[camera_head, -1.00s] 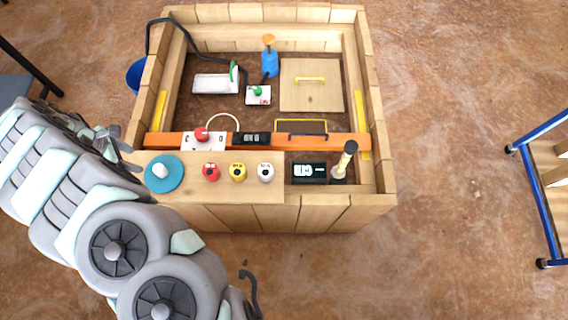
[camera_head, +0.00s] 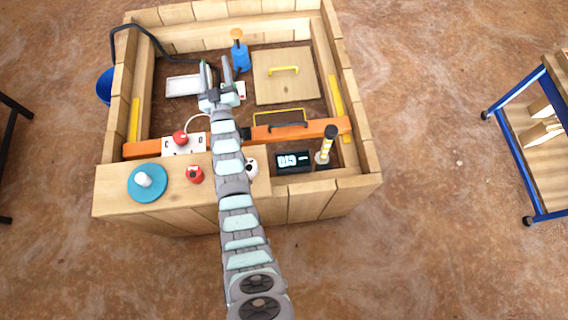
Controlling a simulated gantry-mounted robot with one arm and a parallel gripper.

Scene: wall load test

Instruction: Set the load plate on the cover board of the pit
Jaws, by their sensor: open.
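The load plate appears to be the round blue plate (camera_head: 153,193) with a white knob, lying on the left of the wooden ledge at the pit's near side. The cover board (camera_head: 275,90) is a square pale wooden board with a yellow handle, lying in the back right of the pit; nothing else rests on it. My gripper (camera_head: 215,70) is open and empty over the back middle of the pit, left of the cover board and well beyond the blue plate. It partly hides a small white device with a red mark.
An orange beam (camera_head: 317,128) crosses the pit. A blue pump-like bottle (camera_head: 240,57) stands between gripper and board. A white tray (camera_head: 183,86) lies left. A red knob (camera_head: 194,174), a display box (camera_head: 293,161) and a striped post (camera_head: 327,145) line the near side.

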